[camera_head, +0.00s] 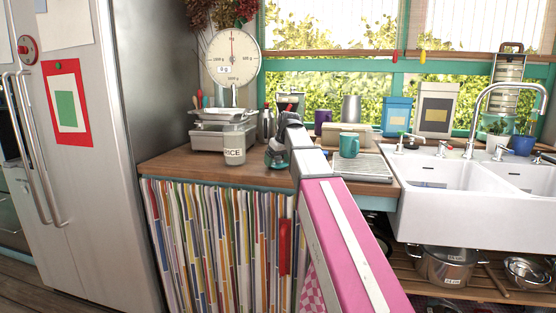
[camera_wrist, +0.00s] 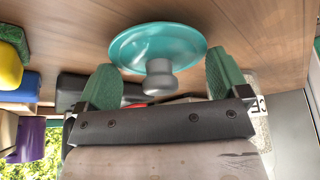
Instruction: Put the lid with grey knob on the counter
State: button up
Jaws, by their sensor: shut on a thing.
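The teal lid (camera_wrist: 150,43) with a grey knob (camera_wrist: 159,77) is between the two green fingers of my gripper (camera_wrist: 160,82) in the wrist view. In the head view my gripper (camera_head: 278,152) points down at the wooden counter (camera_head: 180,164), just right of the rice jar (camera_head: 233,146). The lid is mostly hidden there. It is close above or on the counter; I cannot tell whether it touches.
A kitchen scale (camera_head: 232,58) stands behind the jar. A teal mug (camera_head: 349,145) and a metal rack (camera_head: 358,168) are to the right, beside the white sink (camera_head: 450,190). A striped curtain (camera_head: 220,240) hangs below the counter. Bare wood lies left of the jar.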

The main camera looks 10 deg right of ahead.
jog(key=shift+f, duration=0.2)
dwell(0.3)
jog(key=o, duration=0.6)
jog(key=shift+o, duration=0.2)
jog(key=v, duration=1)
jog(key=shift+s+r, duration=0.2)
jog(key=shift+r, duration=0.1)
grip_shut()
dwell(0.6)
jog(key=shift+d, duration=0.1)
jog(key=v, duration=1.2)
dwell(1.2)
